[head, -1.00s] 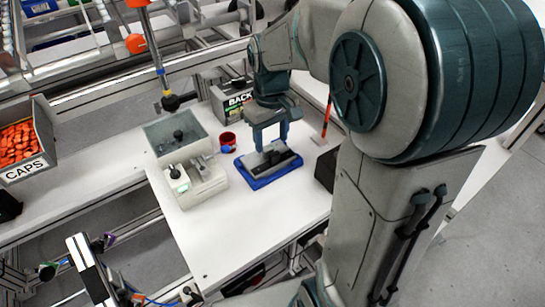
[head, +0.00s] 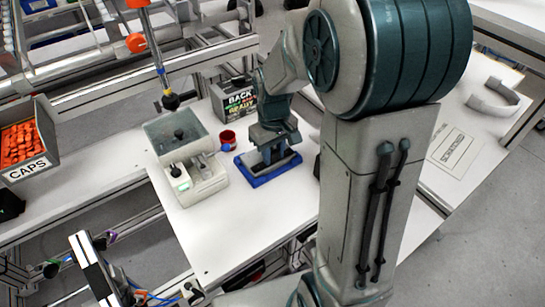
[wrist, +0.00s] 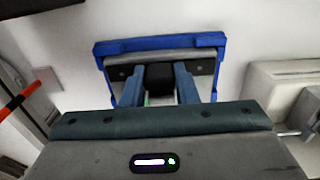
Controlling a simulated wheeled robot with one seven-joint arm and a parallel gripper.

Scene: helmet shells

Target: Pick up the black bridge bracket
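My gripper (head: 274,160) is low over the blue tray (head: 260,181) on the white table, pointing down. In the wrist view its two fingers (wrist: 160,86) stand on either side of a black block, which looks like the raised middle of the black bridge bracket (wrist: 160,76). The fingers are very near the block's sides; I cannot tell if they touch it. A grey plate with dark ends lies under the block, inside the blue tray (wrist: 160,42). In the head view my gripper hides most of the bracket.
A bin of orange caps (head: 24,145) is at far left. The front table is clear.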

